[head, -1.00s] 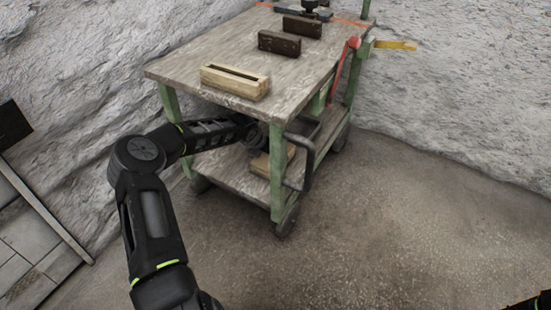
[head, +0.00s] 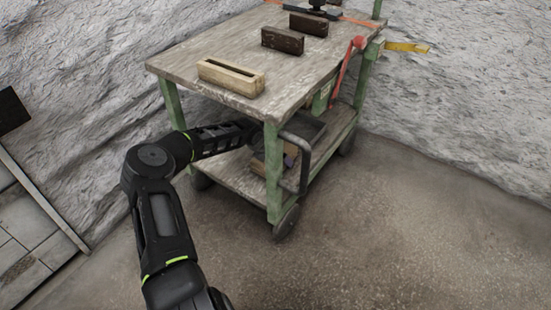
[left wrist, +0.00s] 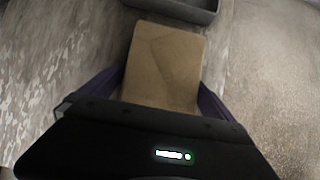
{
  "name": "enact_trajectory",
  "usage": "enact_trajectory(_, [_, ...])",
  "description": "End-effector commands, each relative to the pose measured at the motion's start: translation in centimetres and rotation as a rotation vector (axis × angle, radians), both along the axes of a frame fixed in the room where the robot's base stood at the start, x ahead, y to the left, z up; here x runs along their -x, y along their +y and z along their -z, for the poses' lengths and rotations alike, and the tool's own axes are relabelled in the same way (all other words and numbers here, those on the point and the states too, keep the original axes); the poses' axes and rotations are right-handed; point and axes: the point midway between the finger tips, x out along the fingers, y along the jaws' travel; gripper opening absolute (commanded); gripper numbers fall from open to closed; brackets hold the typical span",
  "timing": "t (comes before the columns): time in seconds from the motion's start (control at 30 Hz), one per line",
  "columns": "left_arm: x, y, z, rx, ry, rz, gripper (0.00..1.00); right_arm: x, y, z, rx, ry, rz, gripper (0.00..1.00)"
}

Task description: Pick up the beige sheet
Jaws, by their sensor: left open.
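The beige sheet (left wrist: 165,62) is a flat tan panel with a rounded corner; it fills the middle of the left wrist view. A part of it shows in the head view (head: 258,167), on the cart's lower shelf, mostly hidden by a green leg and my arm. My left gripper (left wrist: 160,84) is open, with one dark purple finger on each side of the sheet's near part. Contact cannot be told. In the head view, my left arm reaches in under the tabletop. My right gripper is out of view.
The green-legged cart has a worn wooden top (head: 190,55) and a lower shelf (head: 228,172). A light wooden block (head: 231,77) and dark brown blocks (head: 283,39) stand on top. A grey tray (left wrist: 175,8) lies beyond the sheet. Open floor lies right.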

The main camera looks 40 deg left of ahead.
Motion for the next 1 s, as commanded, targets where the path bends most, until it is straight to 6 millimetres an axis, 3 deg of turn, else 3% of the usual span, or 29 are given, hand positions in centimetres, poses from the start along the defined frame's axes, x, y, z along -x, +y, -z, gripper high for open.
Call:
enact_trajectory(0.23, [0.0, -0.01, 0.0, 0.0, 0.0, 0.0, 0.99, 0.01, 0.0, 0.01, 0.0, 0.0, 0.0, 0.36])
enact_trajectory(1.0, [-0.01, -0.03, 0.01, 0.0, 0.0, 0.0, 0.37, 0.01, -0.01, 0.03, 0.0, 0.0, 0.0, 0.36])
